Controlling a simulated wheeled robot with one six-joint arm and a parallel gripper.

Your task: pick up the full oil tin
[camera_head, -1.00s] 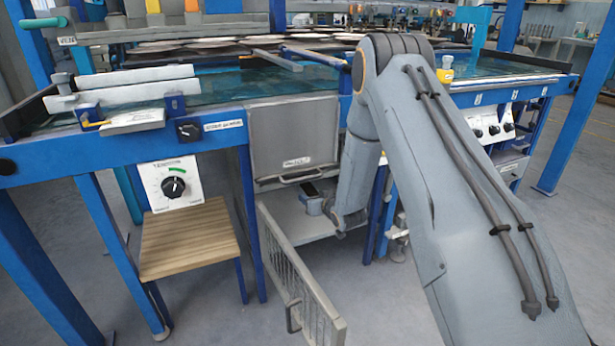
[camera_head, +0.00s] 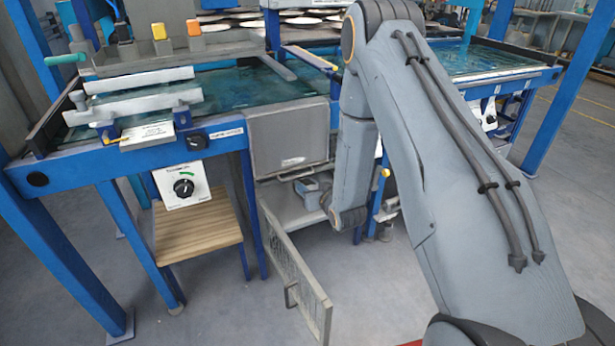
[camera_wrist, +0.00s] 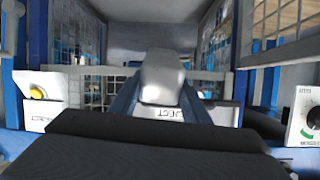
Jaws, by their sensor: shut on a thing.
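In the wrist view a pale grey, smooth object (camera_wrist: 162,78), apparently the oil tin, sits between the blue fingers of my gripper (camera_wrist: 160,105). My gripper is shut on it. Its lower part is hidden by the gripper, and I cannot tell from its look whether it is full. In the head view my gripper (camera_head: 308,189) is at the open cabinet (camera_head: 283,200) under the machine, partly hidden by my arm; the tin cannot be told apart clearly there.
A mesh door (camera_head: 292,272) hangs open at the cabinet's front left. A grey flap (camera_head: 288,137) is above the opening. A wooden shelf (camera_head: 198,234) and a dial box (camera_head: 183,186) are to the left. Blue frame legs stand around; the floor in front is clear.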

